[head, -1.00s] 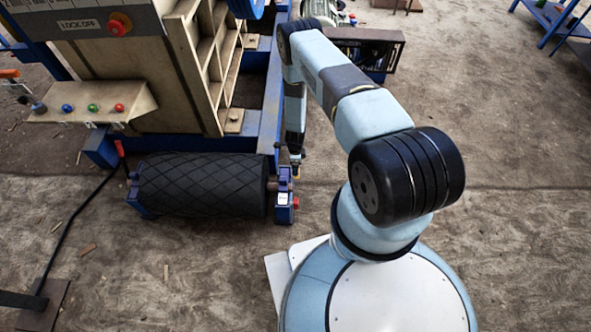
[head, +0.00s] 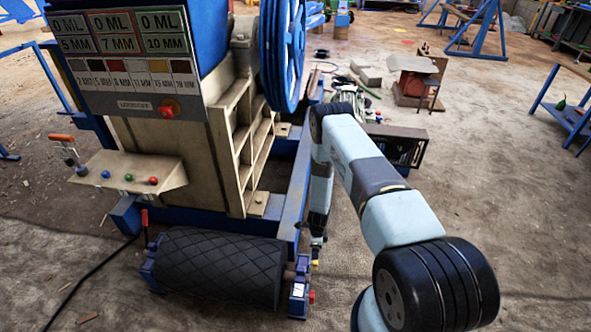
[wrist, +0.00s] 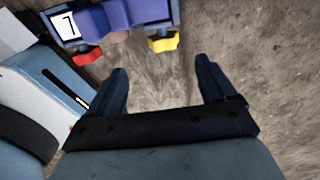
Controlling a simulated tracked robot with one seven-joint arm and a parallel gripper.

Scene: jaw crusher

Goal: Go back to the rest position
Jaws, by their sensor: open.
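My gripper (wrist: 163,85) is open in the wrist view, its two dark fingers apart with bare ground between them and nothing held. Beyond the fingertips, at the top of the wrist view, is a blue roller bracket (wrist: 115,18) with a red knob (wrist: 88,54) and a yellow knob (wrist: 163,41). In the head view my arm reaches forward and bends down beside the machine. The gripper end hangs near the right end of the black roller (head: 222,268), and its fingers are too small to make out there.
The jaw crusher (head: 190,170) stands at left with a blue flywheel (head: 283,50) and a control shelf with coloured buttons (head: 128,173). A dark open box (head: 398,147) sits beyond my arm. A blue table (head: 567,112) is at far right.

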